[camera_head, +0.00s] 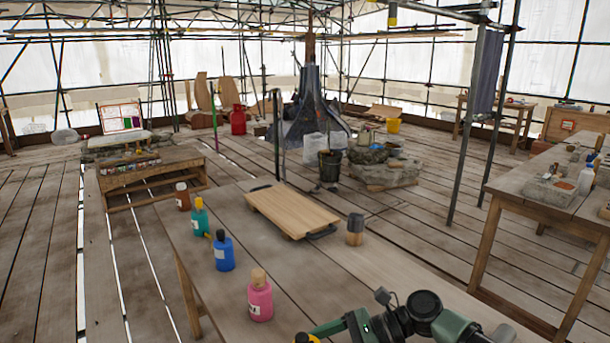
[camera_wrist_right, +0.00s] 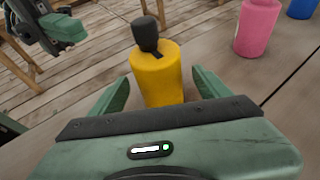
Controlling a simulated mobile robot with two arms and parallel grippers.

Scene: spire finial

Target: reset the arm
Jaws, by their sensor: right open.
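My right gripper (camera_wrist_right: 160,90) is open in the right wrist view, one green finger on each side of a yellow bottle (camera_wrist_right: 157,78) with a black cap. Gaps show between the fingers and the bottle, which stands upright on the table. In the head view my right arm (camera_head: 395,318) comes in at the bottom edge, and only a sliver of the yellow bottle (camera_head: 307,339) and its black cap shows. A green and black part, likely of my left arm (camera_wrist_right: 50,28), is at the top left of the wrist view; its jaws cannot be made out.
A pink bottle (camera_head: 260,297), a blue bottle (camera_head: 223,252), a teal bottle (camera_head: 199,218) and a brown jar (camera_head: 183,196) line the table's left edge. A wooden board (camera_head: 292,209) and a dark-topped jar (camera_head: 355,231) stand farther back. The table middle is clear.

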